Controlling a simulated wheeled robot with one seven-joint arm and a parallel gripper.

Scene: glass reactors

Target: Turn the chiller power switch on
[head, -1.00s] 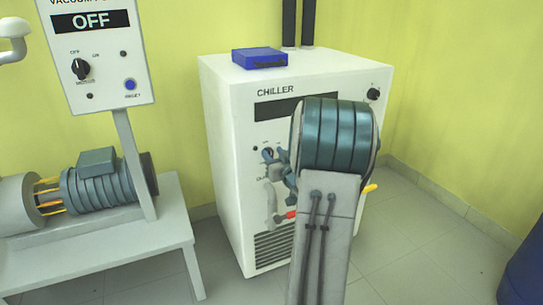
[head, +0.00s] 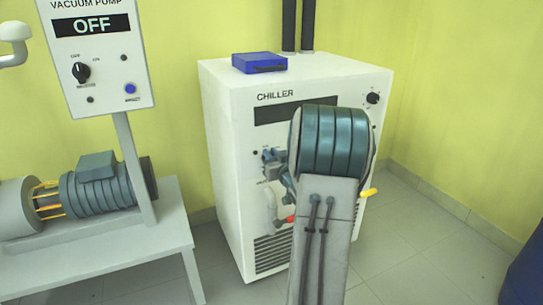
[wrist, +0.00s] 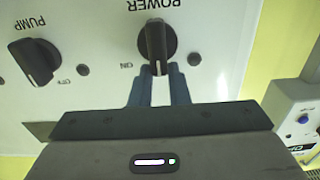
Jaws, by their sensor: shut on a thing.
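The white chiller (head: 225,150) stands against the wall in the head view, its display (head: 275,110) dark. Its black power switch (wrist: 158,40) shows in the wrist view, which is upside down, under the word POWER. The knob lies upright in that view, with ON printed to its lower left. My gripper (wrist: 158,82) has its two blue-grey fingers on either side of the knob's lower end, shut on it. In the head view my gripper (head: 270,160) is at the chiller's front panel, and my arm hides part of the panel.
The black pump knob (wrist: 33,62) sits beside the power switch on the same panel. A blue box (head: 259,62) lies on the chiller. The vacuum pump panel (head: 97,50), reading OFF, and its bench (head: 180,225) stand to the left. A blue drum (head: 525,270) is at the right edge.

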